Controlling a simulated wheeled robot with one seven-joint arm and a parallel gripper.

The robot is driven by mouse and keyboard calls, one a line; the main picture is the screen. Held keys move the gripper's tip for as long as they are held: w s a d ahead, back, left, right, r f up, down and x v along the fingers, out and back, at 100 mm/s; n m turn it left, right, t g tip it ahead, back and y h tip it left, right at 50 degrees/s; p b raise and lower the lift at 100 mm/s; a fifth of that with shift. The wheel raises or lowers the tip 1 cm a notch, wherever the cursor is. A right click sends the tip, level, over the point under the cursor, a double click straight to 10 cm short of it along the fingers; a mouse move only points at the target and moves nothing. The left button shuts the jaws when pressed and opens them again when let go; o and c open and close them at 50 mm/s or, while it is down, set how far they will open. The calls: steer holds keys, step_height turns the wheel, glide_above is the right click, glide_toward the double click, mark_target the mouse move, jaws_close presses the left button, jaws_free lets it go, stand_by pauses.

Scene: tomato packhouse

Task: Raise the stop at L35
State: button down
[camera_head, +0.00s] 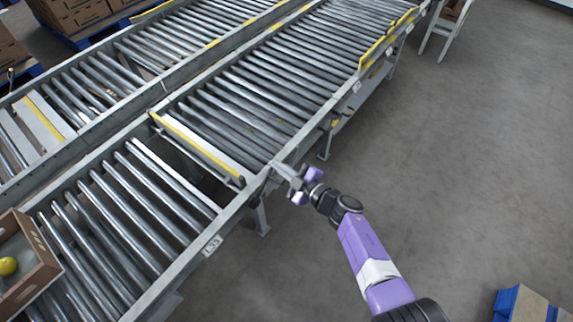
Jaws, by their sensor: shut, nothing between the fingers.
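The label plate (212,246) on the near conveyor's side rail seems to read L35, though its print is small. Just up the line, a stop plate (203,147) with a yellow strip spans the near conveyor, beside an open gap in the rollers. I cannot tell for sure whether it stands up or lies low. My gripper (281,172) is shut and empty at the outer side rail, near the right end of the stop plate. Whether its fingertips touch the rail or a handle there is unclear.
An open cardboard box (32,264) with a yellow fruit rests on the near rollers at lower left. A second conveyor runs alongside, with its own yellow-striped plate (42,118). A blue pallet with cartons (522,305) stands at lower right.

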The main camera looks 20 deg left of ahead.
steer(key=p+v, duration=0.4)
steer(key=v, duration=0.5)
steer(key=shift+d, duration=0.2)
steer(key=shift+r, duration=0.1)
